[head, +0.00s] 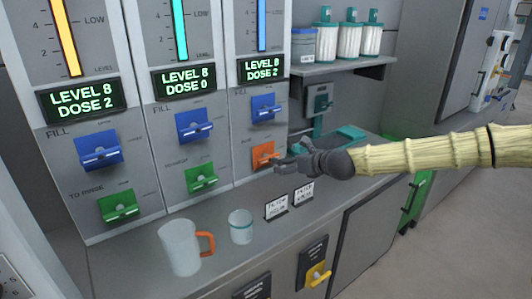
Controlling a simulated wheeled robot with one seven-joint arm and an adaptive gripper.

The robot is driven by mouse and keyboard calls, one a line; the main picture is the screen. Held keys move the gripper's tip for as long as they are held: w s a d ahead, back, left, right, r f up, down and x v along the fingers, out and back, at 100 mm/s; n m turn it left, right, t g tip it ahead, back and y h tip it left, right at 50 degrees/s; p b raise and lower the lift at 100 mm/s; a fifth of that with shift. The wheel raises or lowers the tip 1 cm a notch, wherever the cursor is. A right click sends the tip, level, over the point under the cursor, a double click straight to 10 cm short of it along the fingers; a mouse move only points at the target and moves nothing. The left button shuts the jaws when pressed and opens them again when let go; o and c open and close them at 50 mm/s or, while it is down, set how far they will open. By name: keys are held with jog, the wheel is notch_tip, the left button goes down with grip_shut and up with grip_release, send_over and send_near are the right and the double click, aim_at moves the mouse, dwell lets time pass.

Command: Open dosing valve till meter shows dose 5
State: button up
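Three dispenser columns stand side by side, each with a green-lit meter. The left meter (82,100) reads LEVEL 8 DOSE 2, the middle meter (184,82) LEVEL 8 DOSE 0, the right meter (262,68) LEVEL 8 DOSE 2. On the right column an orange valve handle (263,154) sits below a blue fill handle (263,107). The left and middle columns have green lower handles (118,205) (201,177). My gripper (281,162) is at the right side of the orange handle, touching or very close. Its finger opening is too small to make out.
A white mug with an orange handle (180,248) and a pale cup (241,227) stand on the counter below the columns. Two small label cards (277,207) (303,195) stand below my gripper. A shelf (340,66) with several canisters is at the upper right.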

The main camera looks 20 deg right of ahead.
aim_at(269, 157)
jog(key=x, duration=1.1)
jog(key=shift+w+r+p, duration=0.1)
jog(key=shift+w+p, duration=0.15)
jog(key=shift+p, duration=0.05)
jog(key=c, duration=0.8)
